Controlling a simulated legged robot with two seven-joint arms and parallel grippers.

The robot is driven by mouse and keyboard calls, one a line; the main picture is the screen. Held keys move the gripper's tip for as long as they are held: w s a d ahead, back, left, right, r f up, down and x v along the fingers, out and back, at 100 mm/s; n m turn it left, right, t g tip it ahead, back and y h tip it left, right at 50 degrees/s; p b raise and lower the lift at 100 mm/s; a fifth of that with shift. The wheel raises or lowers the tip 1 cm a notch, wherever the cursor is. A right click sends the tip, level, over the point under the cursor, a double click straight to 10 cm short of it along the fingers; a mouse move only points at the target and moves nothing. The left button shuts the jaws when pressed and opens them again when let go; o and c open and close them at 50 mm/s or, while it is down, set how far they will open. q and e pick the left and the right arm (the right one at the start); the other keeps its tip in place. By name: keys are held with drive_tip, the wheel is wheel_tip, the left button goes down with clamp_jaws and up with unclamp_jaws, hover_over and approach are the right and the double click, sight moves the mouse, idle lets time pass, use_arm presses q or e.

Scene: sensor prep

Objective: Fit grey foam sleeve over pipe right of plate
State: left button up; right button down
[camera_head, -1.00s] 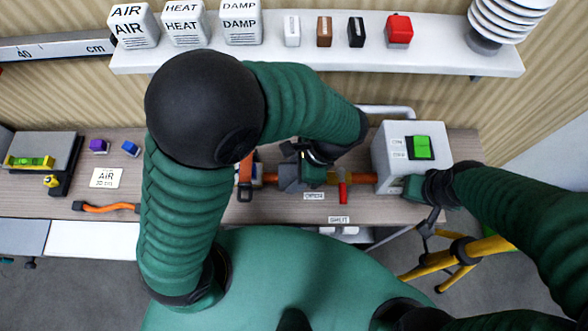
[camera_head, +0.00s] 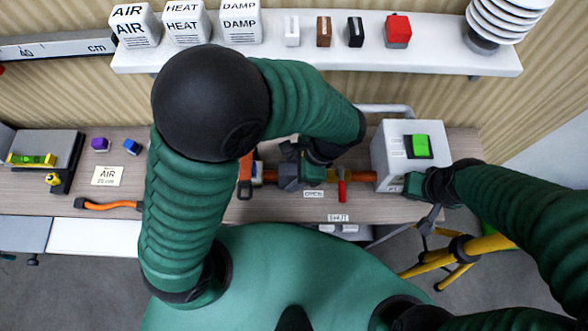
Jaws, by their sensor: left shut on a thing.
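A copper-orange pipe (camera_head: 358,176) runs level above the bench to a grey box at the right. My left gripper (camera_head: 292,175) is at the pipe, left of the red valve handle, and is shut on a dark grey piece that looks like the grey foam sleeve. The gripper and my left arm hide most of that piece, so I cannot tell how far it surrounds the pipe. My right gripper (camera_head: 414,186) is low beside the grey box's front right corner; its fingers are too small and hidden to read. I cannot make out the plate for certain.
The grey box (camera_head: 382,158) has a green switch (camera_head: 421,145). A red valve handle (camera_head: 342,190) hangs between labels OPEN and SHUT. An orange and black clamp-like piece (camera_head: 245,178) stands left of my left gripper. A white shelf (camera_head: 455,62) spans the back. A yellow tripod (camera_head: 465,258) stands at right.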

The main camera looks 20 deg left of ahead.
use_arm(q)
drive_tip(key=shift+p, duration=0.35)
use_arm(e)
drive_tip(key=shift+r, duration=0.3)
use_arm(q)
drive_tip(key=shift+f+b, duration=0.3)
drive_tip(key=shift+f, duration=0.25)
use_arm(e)
drive_tip(key=shift+f, duration=0.3)
idle(0.3)
use_arm(q)
drive_tip(key=o, duration=1.5)
drive_tip(key=shift+o, duration=0.4)
drive_tip(key=o, duration=0.4)
drive_tip(key=shift+r, duration=0.1)
use_arm(e)
drive_tip(key=shift+r, duration=0.1)
use_arm(q)
wheel_tip(320, 180, up, 7)
drive_tip(key=p, duration=0.7)
use_arm(e)
drive_tip(key=w+v, duration=0.1)
drive_tip(key=v, duration=0.6)
drive_tip(key=shift+w+r, duration=0.25)
drive_tip(key=shift+w, duration=0.05)
